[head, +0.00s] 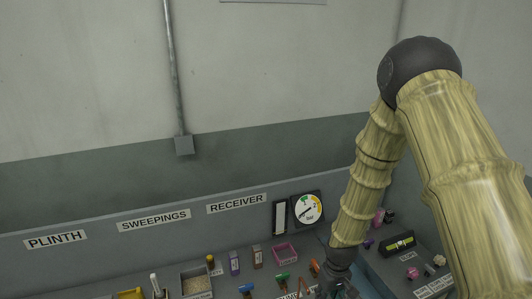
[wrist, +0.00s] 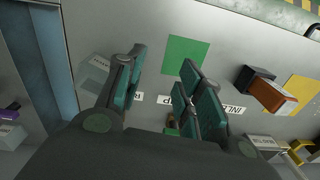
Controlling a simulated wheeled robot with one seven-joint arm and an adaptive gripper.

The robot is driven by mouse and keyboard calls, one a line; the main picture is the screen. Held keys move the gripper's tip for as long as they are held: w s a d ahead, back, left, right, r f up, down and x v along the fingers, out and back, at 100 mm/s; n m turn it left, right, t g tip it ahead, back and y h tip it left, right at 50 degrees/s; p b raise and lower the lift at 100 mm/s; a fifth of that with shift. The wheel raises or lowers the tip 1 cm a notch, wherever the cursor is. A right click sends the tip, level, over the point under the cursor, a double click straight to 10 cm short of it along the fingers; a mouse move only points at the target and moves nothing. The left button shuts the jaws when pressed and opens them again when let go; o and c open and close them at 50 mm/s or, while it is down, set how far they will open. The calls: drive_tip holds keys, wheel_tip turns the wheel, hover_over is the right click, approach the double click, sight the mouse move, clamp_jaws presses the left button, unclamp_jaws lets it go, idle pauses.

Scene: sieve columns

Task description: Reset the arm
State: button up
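My arm shows in the head view as bamboo-patterned links with a dark joint, reaching from the right edge up and then down to the bench. My gripper (wrist: 160,88) is seen in the wrist view with its teal-padded fingers spread apart. No object shows between the fingers. It hangs above a grey surface with a green square (wrist: 185,54) just beyond the fingertips. In the head view only the dark wrist part shows at the bottom edge; the fingers are hard to make out there.
The bench holds a grey tray of grains (head: 197,283), a pink basket (head: 286,252) and several small coloured items. A dial gauge (head: 308,209) stands at the back near my arm. In the wrist view an orange-brown block (wrist: 272,95) lies right of the fingers.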

drive_tip(key=s+d+f+m, duration=0.1)
drive_tip(key=s+f, duration=0.3)
drive_tip(key=s, duration=0.6)
drive_tip(key=s+d+f+m, duration=0.1)
drive_tip(key=s+f, duration=0.3)
drive_tip(key=s, duration=0.7)
drive_tip(key=s+d+f+m, duration=0.1)
drive_tip(key=s+f, duration=0.3)
drive_tip(key=s, duration=0.7)
drive_tip(key=shift+d+f, duration=0.15)
drive_tip(key=shift+f, duration=0.1)
